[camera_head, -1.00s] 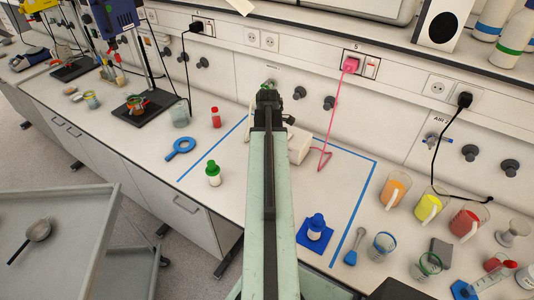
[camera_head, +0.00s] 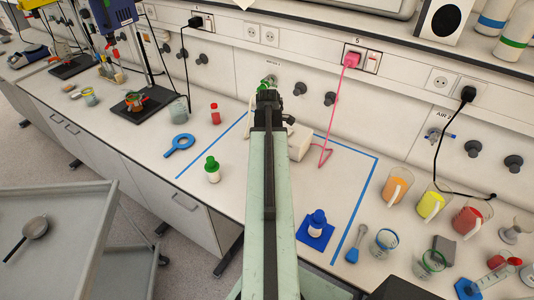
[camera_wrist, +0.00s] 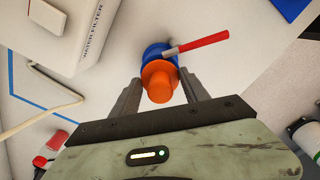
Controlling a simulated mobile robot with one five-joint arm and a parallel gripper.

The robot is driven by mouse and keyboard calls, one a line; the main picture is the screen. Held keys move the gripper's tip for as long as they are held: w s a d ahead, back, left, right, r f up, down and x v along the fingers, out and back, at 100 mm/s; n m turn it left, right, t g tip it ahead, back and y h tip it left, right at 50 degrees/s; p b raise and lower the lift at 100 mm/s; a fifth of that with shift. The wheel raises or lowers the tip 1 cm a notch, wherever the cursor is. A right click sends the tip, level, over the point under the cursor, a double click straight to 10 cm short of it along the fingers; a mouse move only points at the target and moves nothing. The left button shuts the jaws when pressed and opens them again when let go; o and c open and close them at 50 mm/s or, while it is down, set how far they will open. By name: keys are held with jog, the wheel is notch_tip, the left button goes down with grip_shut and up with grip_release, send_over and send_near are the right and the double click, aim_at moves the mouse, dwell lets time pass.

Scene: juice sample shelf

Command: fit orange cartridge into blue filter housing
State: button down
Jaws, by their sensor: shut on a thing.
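The orange cartridge (camera_wrist: 158,78) is between the two fingers of my gripper (camera_wrist: 160,84) in the wrist view, and the gripper is shut on it. The blue filter housing (camera_wrist: 155,50) shows directly behind the cartridge, in line with it and partly covered by it. I cannot tell how far the cartridge sits in the housing, or whether the two only overlap in the picture. In the head view, my arm hides the cartridge and the housing; my gripper (camera_head: 268,98) is at the arm's far end, near the wall.
A white box marked "WATER FILTER" (camera_wrist: 75,35) stands left of the housing in the wrist view. A red-handled tool (camera_wrist: 203,40) lies across the housing's right side in that picture. In the head view, a blue-capped bottle (camera_head: 317,220) and a green-capped bottle (camera_head: 212,170) flank my arm.

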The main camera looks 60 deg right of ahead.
jog(key=shift+f+b, duration=0.55)
jog(key=shift+f, duration=0.15)
jog(key=shift+c, duration=2.4)
grip_release()
jog(key=shift+r, duration=0.15)
notch_tip(320, 180, up, 8)
jog(key=p, duration=0.8)
jog(key=shift+f, duration=0.2)
